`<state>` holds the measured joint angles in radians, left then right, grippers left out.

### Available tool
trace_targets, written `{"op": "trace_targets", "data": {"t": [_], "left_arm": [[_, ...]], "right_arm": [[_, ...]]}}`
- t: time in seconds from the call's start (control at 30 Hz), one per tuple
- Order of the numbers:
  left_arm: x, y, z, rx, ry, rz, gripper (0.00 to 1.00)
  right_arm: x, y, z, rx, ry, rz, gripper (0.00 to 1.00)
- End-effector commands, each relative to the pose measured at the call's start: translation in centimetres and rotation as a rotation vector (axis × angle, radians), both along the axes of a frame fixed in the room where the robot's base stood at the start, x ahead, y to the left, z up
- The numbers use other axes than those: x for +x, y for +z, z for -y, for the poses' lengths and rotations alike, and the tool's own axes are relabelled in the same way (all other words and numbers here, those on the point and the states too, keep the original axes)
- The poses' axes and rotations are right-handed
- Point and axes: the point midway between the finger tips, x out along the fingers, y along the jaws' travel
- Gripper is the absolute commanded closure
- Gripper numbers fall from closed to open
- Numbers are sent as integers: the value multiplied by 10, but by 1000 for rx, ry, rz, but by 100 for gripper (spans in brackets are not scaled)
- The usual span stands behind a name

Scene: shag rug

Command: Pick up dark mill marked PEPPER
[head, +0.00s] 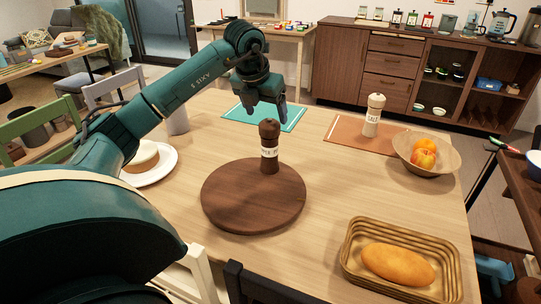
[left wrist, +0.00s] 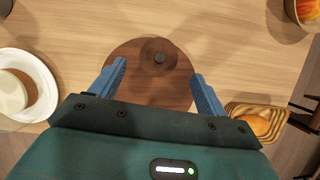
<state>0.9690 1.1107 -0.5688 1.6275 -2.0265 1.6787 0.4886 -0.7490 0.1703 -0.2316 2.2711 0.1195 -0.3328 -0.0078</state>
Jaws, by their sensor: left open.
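The dark brown mill (head: 269,140) with a white label stands upright on a round dark wooden board (head: 240,205) on the table. The label's lettering is only partly legible. A pale mill marked SALT (head: 373,116) stands farther back on a brown mat. My left gripper (head: 267,110) is open and empty, above and close to the dark mill's top. In the left wrist view, the mill (left wrist: 159,58) shows from above, between the two spread blue fingers (left wrist: 158,70). I cannot tell the exact height gap. My right gripper is not in view.
A bowl of fruit (head: 449,157) stands at the right, a basket with bread (head: 350,265) at the front right. A white plate (head: 168,161) with a round item lies at the left. A teal mat (head: 290,117) lies behind the mill. Table around the board is clear.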

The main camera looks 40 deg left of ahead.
Motion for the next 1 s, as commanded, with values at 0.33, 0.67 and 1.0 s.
{"op": "trace_targets", "data": {"t": [0.33, 0.67, 1.0], "left_arm": [[13, -31, -4, -2, 0, -4, 25], [29, -65, -9, 0, -1, 1, 25], [29, -65, -9, 0, -1, 1, 34]], "right_arm": [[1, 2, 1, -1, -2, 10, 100], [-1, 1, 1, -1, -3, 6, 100], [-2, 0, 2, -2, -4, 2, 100]]}}
